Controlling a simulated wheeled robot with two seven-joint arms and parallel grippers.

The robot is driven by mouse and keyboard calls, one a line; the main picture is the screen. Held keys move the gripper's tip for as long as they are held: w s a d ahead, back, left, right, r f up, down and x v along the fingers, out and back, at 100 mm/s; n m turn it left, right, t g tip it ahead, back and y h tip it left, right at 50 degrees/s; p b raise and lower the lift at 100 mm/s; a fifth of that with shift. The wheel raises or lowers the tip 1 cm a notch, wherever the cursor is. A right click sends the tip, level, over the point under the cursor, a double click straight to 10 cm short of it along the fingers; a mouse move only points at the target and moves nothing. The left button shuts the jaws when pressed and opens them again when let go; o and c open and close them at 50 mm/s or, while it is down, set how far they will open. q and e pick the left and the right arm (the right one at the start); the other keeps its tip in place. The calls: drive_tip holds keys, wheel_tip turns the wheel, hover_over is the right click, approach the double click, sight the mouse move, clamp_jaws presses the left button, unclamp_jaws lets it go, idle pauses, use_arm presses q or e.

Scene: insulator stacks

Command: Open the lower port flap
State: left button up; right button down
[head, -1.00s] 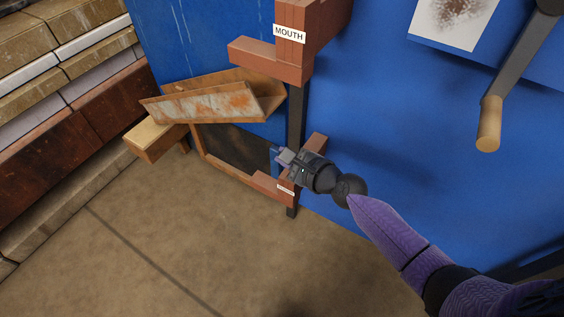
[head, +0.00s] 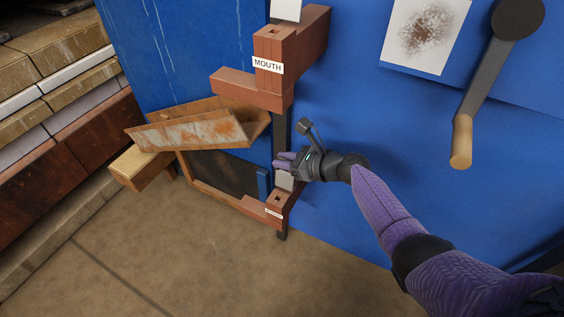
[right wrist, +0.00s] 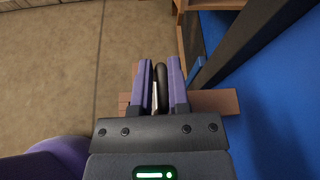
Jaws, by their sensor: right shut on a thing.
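The lower port (head: 268,212) is a reddish-brown block with a small white label, low on the blue wall. A square hole shows in its top. A pale grey plate, which looks like its flap (head: 284,181), stands tilted up beside the hole, just under my right gripper (head: 280,162). In the right wrist view my right gripper (right wrist: 160,72) has its purple fingers closed around a dark rounded piece (right wrist: 161,82), with a pale edge beside it. The fingers partly hide how this piece joins the flap. My left gripper is not in view.
The upper port block labelled MOUTH (head: 268,65) juts out above my gripper. A rusty trough (head: 195,132) lies to the left, over a wooden-framed dark panel (head: 220,170). A crank with a wooden handle (head: 461,142) hangs at right. The floor (head: 150,235) is clear.

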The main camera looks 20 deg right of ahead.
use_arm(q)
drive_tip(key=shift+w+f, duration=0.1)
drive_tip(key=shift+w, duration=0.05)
use_arm(e)
drive_tip(key=shift+d+f, duration=0.15)
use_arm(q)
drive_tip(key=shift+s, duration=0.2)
use_arm(e)
drive_tip(key=c, duration=0.8)
unclamp_jaws()
drive_tip(key=shift+o, duration=0.6)
drive_tip(key=shift+s+d, duration=0.1)
use_arm(q)
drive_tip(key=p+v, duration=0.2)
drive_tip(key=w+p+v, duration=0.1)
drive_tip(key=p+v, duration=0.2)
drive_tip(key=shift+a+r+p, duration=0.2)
drive_tip(key=shift+p, duration=0.1)
use_arm(e)
drive_tip(key=v, duration=0.9)
drive_tip(key=shift+s+d, duration=0.15)
drive_tip(key=shift+s, duration=0.05)
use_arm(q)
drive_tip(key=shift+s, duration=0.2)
